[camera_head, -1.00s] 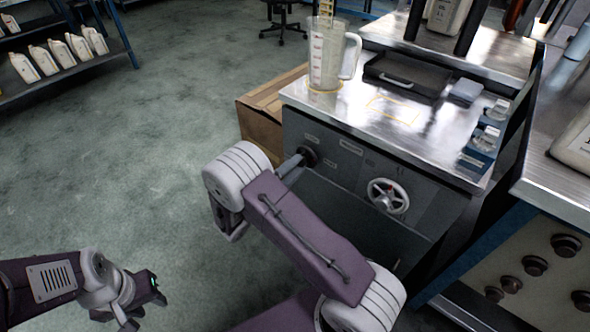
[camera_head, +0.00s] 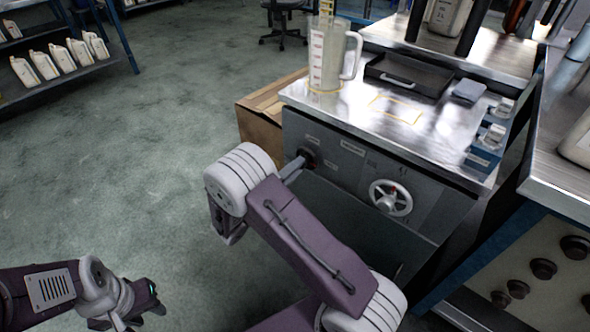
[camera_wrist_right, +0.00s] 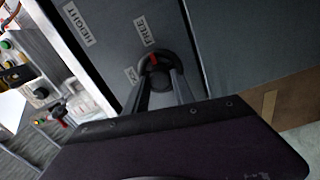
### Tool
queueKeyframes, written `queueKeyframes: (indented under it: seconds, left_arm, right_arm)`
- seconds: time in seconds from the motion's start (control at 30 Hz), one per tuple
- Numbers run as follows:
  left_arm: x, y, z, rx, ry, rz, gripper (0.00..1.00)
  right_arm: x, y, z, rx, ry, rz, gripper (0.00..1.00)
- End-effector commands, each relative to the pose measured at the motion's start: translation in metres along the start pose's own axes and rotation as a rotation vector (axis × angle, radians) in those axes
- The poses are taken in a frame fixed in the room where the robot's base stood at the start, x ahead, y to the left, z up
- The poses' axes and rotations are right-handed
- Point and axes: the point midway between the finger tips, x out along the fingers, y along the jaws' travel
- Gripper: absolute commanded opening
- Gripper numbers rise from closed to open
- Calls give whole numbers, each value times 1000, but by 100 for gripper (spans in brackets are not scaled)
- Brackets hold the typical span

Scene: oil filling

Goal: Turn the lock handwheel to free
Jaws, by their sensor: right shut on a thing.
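The dark lock handwheel (camera_head: 309,158) is on the left of the grey cabinet's front. In the right wrist view the handwheel (camera_wrist_right: 158,62) is a small dark ring with a red mark, beside a FREE label (camera_wrist_right: 147,31). A second label (camera_wrist_right: 130,74) is partly hidden. My right gripper (camera_head: 298,163) reaches the wheel from the left front. Its fingers (camera_wrist_right: 160,80) are shut on the wheel, one on each side. My left gripper (camera_head: 145,300) hangs over the floor at lower left, away from the cabinet; its jaw opening is unclear.
A larger white handwheel (camera_head: 390,198) is to the right on the same front. A clear measuring jug (camera_head: 327,62) and a dark tray (camera_head: 402,77) stand on the metal top. A cardboard box (camera_head: 262,130) is left of the cabinet. The floor at left is open.

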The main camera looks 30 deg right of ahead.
Motion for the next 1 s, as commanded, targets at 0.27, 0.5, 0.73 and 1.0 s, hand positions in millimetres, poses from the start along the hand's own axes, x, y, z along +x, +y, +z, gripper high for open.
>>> queueKeyframes:
  seconds: [0.27, 0.5, 0.73, 1.0]
  left_arm:
    - [0, 0, 0, 0, 0, 0, 36]
    - [0, 0, 0, 0, 0, 0, 36]
    - [-11, 0, -1, 0, 0, 0, 36]
    - [-32, 1, -3, 0, 0, 0, 36]
  right_arm:
    - [0, -1, 1, -1, -1, -3, 44]
    - [0, -1, 0, -1, 0, -2, 52]
    - [-19, 3, -2, -2, 6, -3, 52]
    - [-76, 2, -1, -2, 4, -2, 52]
